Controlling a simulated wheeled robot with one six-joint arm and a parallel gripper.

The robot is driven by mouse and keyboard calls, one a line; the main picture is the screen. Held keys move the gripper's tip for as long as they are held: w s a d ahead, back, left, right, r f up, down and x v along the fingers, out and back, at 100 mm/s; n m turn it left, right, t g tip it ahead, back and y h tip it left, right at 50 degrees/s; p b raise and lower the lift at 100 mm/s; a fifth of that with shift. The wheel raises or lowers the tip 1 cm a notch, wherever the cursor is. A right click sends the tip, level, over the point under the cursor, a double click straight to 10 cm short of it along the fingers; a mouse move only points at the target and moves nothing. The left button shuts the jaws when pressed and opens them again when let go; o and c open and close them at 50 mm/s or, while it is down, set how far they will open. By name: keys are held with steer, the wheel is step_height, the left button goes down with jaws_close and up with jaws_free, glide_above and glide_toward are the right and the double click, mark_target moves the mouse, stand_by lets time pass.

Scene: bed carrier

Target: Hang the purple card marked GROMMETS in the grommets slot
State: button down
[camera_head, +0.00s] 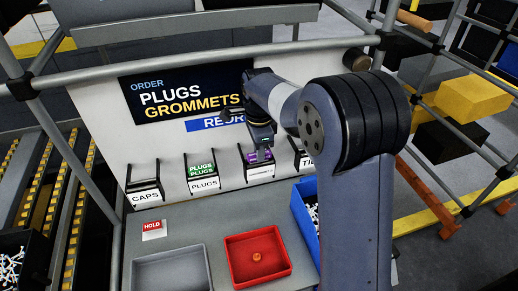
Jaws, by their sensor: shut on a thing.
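A purple card (251,157) is at the grommets slot (260,171), the third slot from the left on the white board. My gripper (263,153) is shut on the purple card, at the top of that slot's holder. My gripper and arm hide part of the card, so its wording cannot be read and I cannot tell whether it rests on the holder. A green card (201,168) marked PLUGS hangs in the plugs slot (205,184), left of it.
The caps slot (145,196) at the left is empty; the TIES slot (305,162) is partly behind my arm. A red tray (233,241), a grey tray (150,271), a blue bin (299,208) and a HOLD sign (153,229) are below. A sign (150,97) reads PLUGS, GROMMETS.

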steer(key=shift+f, duration=0.3)
steer(key=c, duration=1.3)
jaws_free()
steer(key=shift+r, duration=0.1)
steer(key=shift+o, duration=0.2)
steer(key=shift+r, duration=0.1)
step_height(320, 180, up, 11)
steer(key=shift+f+b, duration=0.2)
steer(key=shift+b, duration=0.25)
